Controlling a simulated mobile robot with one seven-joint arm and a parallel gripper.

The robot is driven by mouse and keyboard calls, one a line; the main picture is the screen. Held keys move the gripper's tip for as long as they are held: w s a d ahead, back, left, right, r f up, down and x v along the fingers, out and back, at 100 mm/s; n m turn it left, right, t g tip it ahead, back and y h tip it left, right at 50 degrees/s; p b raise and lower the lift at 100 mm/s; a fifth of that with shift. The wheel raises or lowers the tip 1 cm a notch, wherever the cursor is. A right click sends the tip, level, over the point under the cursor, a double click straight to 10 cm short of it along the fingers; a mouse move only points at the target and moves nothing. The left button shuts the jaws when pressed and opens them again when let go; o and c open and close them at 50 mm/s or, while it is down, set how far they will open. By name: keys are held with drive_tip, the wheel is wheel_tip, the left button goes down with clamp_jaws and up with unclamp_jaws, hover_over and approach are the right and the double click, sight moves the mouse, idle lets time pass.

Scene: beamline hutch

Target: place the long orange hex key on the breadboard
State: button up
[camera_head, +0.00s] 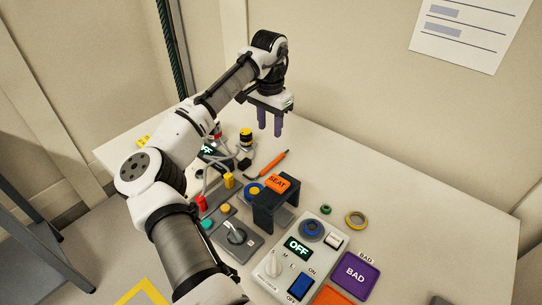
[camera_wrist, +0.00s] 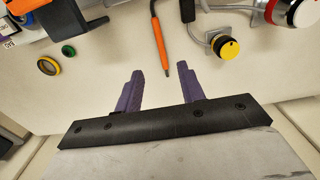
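The long orange hex key (camera_head: 272,163) lies on the table, with an orange handle and a thin dark shaft. In the wrist view the hex key (camera_wrist: 158,38) runs from the top edge down, and its end shows between my fingertips. My gripper (camera_head: 270,132) hangs above the table behind the hex key, purple fingers pointing down. I cannot clearly pick out a breadboard in either view.
A dark stand with an orange SEAT block (camera_head: 277,183) is in front of the hex key. A yellow-topped knob (camera_head: 246,134) and cables are to its left. A control box (camera_head: 298,249) and purple BAD pad (camera_head: 355,275) are nearer.

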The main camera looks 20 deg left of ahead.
drive_tip(key=p, duration=0.2)
hover_over(269, 165)
wheel_tip(269, 165, down, 8)
drive_tip(key=shift+w+d+f, duration=0.1)
drive_tip(key=shift+w, duration=0.05)
drive_tip(key=shift+f+p, duration=0.95)
drive_tip(key=shift+f, duration=1.75)
clamp_jaws()
